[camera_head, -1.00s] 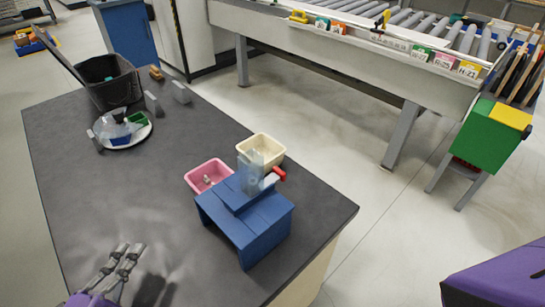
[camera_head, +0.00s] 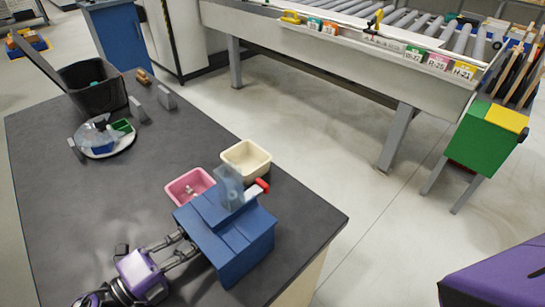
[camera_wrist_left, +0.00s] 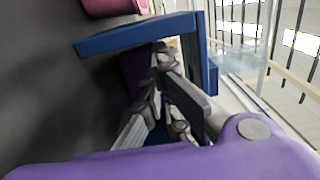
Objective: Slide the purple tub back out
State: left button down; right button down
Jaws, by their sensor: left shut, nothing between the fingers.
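A blue bench-like stand (camera_head: 228,235) sits at the near right part of the dark table. In the left wrist view, a dark purple surface (camera_wrist_left: 134,68), which looks like the purple tub, shows under the stand's blue top (camera_wrist_left: 140,35). It is mostly hidden by the stand and my fingers, and the head view does not show it. My left gripper (camera_head: 186,243) is at the stand's left side, fingers together and empty. In the left wrist view its fingertips (camera_wrist_left: 161,57) reach under the blue top beside the purple surface; whether they touch it, I cannot tell. My right gripper is not in view.
A pink tub (camera_head: 188,187) and a cream tub (camera_head: 246,160) stand behind the stand. A clear upright piece and a red-ended part (camera_head: 259,186) are on its top. A plate (camera_head: 105,145) and a black bin (camera_head: 93,86) are farther back. The table's middle is clear.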

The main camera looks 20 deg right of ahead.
pick_arm(q)
jog(key=x, duration=0.2)
jog(key=shift+w+d+r, duration=0.15)
jog(key=shift+d, duration=0.1)
jog(key=shift+w+d, duration=0.15)
jog(key=shift+d, duration=0.35)
jog(key=x, duration=0.2)
jog(key=shift+w+d+p, duration=0.2)
jog(key=shift+d+p, duration=0.15)
jog(key=shift+w+d, duration=0.15)
jog(key=shift+d, duration=0.2)
jog(key=shift+a, duration=0.25)
